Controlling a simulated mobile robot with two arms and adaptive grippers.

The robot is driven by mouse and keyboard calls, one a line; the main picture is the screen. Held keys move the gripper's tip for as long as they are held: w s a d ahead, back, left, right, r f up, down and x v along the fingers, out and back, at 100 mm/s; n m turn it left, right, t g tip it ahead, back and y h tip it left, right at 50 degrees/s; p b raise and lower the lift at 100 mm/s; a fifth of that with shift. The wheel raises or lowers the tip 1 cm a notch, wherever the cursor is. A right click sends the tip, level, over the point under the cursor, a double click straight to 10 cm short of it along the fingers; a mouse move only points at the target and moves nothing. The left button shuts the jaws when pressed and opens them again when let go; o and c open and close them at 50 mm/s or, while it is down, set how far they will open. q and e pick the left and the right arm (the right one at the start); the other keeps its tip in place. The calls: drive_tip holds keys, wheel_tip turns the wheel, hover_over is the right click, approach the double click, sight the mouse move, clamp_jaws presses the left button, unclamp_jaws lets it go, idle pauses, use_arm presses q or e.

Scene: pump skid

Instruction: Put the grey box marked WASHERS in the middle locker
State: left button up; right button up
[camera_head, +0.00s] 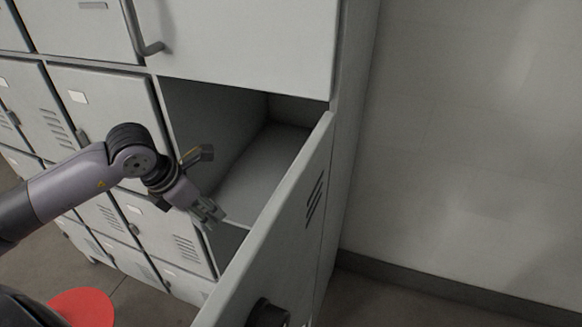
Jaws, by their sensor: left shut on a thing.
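The open locker (262,170) is in the right column, below a closed upper door. Its grey floor shows bare and no box is seen inside. Its door (290,215) stands swung out toward me on the right. My left gripper (208,211) is at the front left of the opening, pointing down and to the right. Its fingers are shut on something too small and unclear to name. No WASHERS marking can be read anywhere. My right gripper cannot be made out.
Closed lockers (110,105) with vents and handles fill the left. A handle (151,48) juts from the upper door. A round red surface (82,308) is low at left. A bare wall (470,140) and floor are at right. A dark round part (267,314) is against the open door.

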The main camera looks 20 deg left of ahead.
use_arm(q)
drive_tip(key=shift+w+r+p, duration=0.35)
drive_tip(key=shift+w+p, duration=0.25)
drive_tip(key=shift+p, duration=0.1)
drive_tip(key=w+d+p, duration=0.1)
drive_tip(key=w, duration=0.1)
drive_tip(key=w+p, duration=0.1)
drive_tip(key=w, duration=0.1)
drive_tip(key=w+d+p, duration=0.1)
drive_tip(key=w+p, duration=0.1)
drive_tip(key=shift+w+d, duration=0.15)
drive_tip(key=shift+d, duration=0.15)
drive_tip(key=p, duration=0.1)
hover_over(272, 187)
drive_tip(key=s, duration=0.1)
drive_tip(key=shift+s+a+f, duration=0.2)
drive_tip(key=shift+f, duration=0.15)
drive_tip(key=shift+f+b, duration=1.15)
drive_tip(key=shift+f, duration=0.6)
drive_tip(key=shift+f, duration=0.1)
drive_tip(key=o, duration=1.2)
drive_tip(key=shift+o, duration=0.2)
